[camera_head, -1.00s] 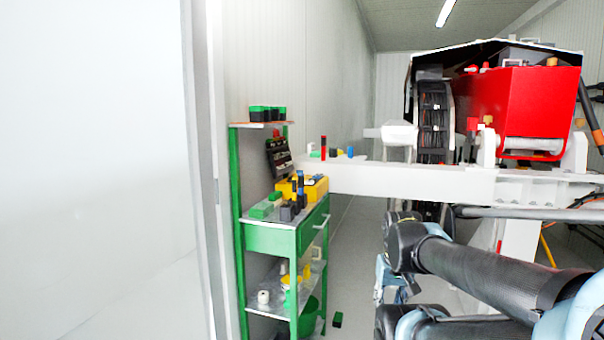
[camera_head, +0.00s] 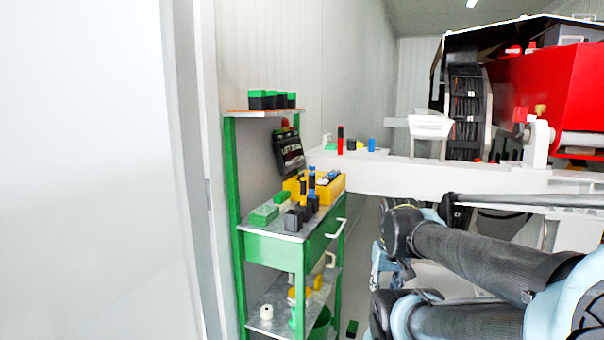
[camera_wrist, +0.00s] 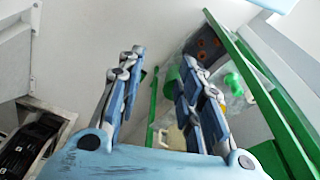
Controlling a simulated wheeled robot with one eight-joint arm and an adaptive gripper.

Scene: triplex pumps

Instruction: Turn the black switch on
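I cannot pick out a black switch for certain in either view. My gripper (camera_wrist: 158,68) is open in the wrist view, with its two blue-grey fingers apart and nothing between them. Beyond the fingers, the green shelf unit (camera_wrist: 258,85) shows at a slant on the right. In the head view my gripper is mostly hidden behind my arm; a blue part of it (camera_head: 383,262) shows low, right of the green shelf unit (camera_head: 237,200). A black box with white lettering (camera_head: 289,153) stands at the back of that unit.
A yellow box (camera_head: 330,187) and several small blocks lie on the shelf unit's middle top. A white beam (camera_head: 430,177) runs right toward a red machine (camera_head: 545,95). A dark cable chain (camera_head: 465,110) stands beside the machine. A pale wall fills the left.

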